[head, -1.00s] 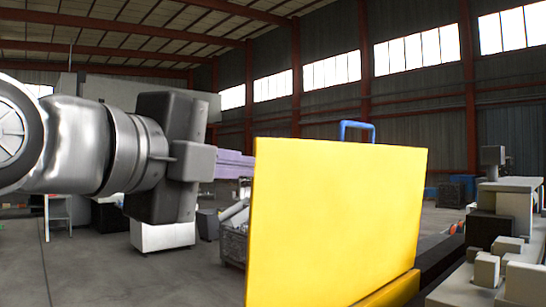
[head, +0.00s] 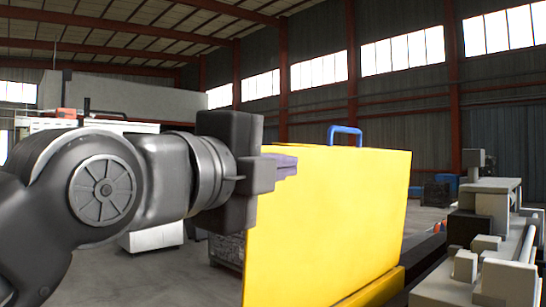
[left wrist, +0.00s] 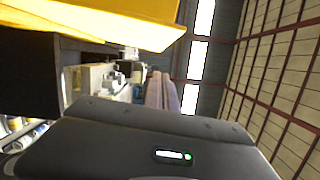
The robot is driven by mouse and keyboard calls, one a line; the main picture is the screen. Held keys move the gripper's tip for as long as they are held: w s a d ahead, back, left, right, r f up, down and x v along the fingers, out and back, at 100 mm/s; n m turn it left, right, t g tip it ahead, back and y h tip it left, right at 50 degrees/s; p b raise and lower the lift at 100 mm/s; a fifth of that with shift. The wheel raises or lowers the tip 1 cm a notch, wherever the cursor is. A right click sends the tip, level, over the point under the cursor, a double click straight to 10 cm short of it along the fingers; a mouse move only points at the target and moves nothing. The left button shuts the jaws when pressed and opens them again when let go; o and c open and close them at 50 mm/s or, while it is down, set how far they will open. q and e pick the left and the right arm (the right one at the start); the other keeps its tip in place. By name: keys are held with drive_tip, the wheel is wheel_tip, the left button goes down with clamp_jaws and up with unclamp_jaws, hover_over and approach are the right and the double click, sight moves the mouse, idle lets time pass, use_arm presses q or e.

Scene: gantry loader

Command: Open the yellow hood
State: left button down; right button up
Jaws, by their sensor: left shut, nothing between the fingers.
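The yellow hood (head: 330,225) stands as a large upright panel in the middle of the head view, with a blue handle (head: 345,129) at its top edge. Its yellow surface also shows at the top left of the left wrist view (left wrist: 95,18). My left gripper (head: 292,165) has purple fingers, shut and empty. They overlap the hood's upper left part in the head view, below and left of the handle. I cannot tell whether they touch it. The fingers also show in the left wrist view (left wrist: 160,92). My right gripper is not in view.
Grey machine parts and blocks (head: 490,245) stand right of the hood. A yellow ledge (head: 375,290) runs along its foot. White cabinets (head: 150,236) stand on the floor behind my left arm. The open floor (head: 120,280) lies left of the hood.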

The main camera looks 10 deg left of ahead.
use_arm(q)
drive_tip(key=w+p, duration=0.4)
drive_tip(key=w, duration=0.5)
drive_tip(key=shift+a+r, duration=0.3)
